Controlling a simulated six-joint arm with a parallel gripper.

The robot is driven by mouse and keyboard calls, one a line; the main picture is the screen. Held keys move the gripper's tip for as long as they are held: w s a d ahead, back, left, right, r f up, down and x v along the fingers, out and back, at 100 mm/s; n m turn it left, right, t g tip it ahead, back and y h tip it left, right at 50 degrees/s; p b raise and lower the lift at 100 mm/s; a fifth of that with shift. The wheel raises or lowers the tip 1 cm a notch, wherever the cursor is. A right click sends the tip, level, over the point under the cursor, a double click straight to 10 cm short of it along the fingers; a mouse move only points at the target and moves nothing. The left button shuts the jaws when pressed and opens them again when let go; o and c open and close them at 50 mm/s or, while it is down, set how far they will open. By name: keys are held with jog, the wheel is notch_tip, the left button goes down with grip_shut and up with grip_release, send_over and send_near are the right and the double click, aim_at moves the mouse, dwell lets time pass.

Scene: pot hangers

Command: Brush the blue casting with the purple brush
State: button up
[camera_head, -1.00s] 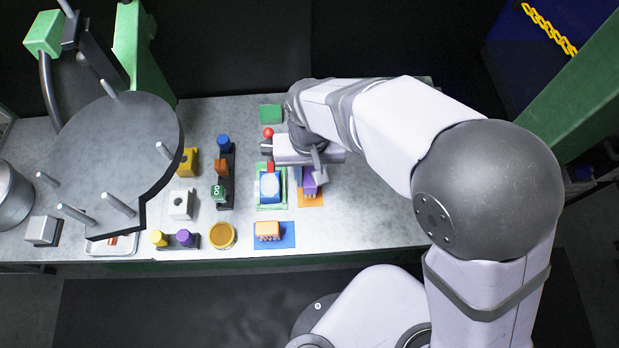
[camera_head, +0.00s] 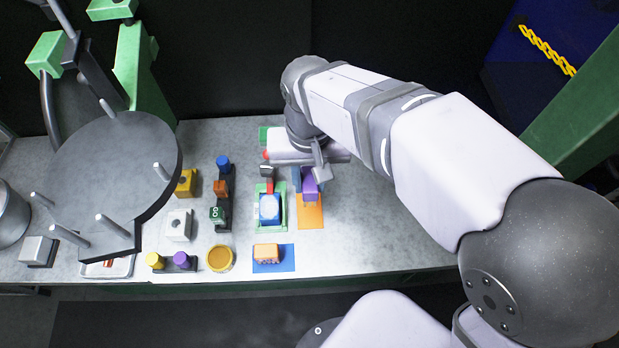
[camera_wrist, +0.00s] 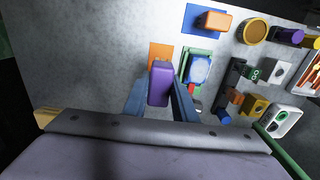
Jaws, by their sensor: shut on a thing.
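My gripper (camera_head: 308,178) is shut on the purple brush (camera_head: 310,188), near the far end of the orange mat (camera_head: 310,216). In the wrist view, the block-shaped purple brush (camera_wrist: 160,84) sits between the two blue-grey fingers of my gripper (camera_wrist: 160,95). The blue casting (camera_head: 269,210), with a pale whitish top, sits in a green tray (camera_head: 284,222) just left of the brush in the head view. In the wrist view the blue casting (camera_wrist: 199,70) is to the right of the brush, apart from it. The brush's underside is hidden.
An orange brush-like block (camera_head: 267,251) lies on a blue mat (camera_head: 287,262) at the front. A red knob or clamp part (camera_head: 269,186) stands at the casting's far end. Blocks, knobs and a yellow round dish (camera_head: 220,259) are to the left. The table right of the orange mat is clear.

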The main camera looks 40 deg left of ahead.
jog(key=shift+s+r+p, duration=0.25)
jog(key=shift+r+p, duration=0.6)
jog(key=shift+p, duration=0.15)
jog(key=s+r+n+p, duration=0.2)
jog(key=s+p, duration=0.3)
jog(key=p, duration=0.8)
jog(key=w+a+f+n, duration=0.1)
jog(key=a+f+n, duration=0.2)
jog(key=n, duration=1.3)
jog(key=a, duration=0.2)
jog(key=shift+w+a+b, duration=0.3)
jog(key=shift+w, duration=0.05)
jog(key=shift+f, duration=0.15)
jog(key=shift+f+b, duration=1.2)
jog(key=shift+f, duration=0.25)
jog(key=shift+r, duration=0.1)
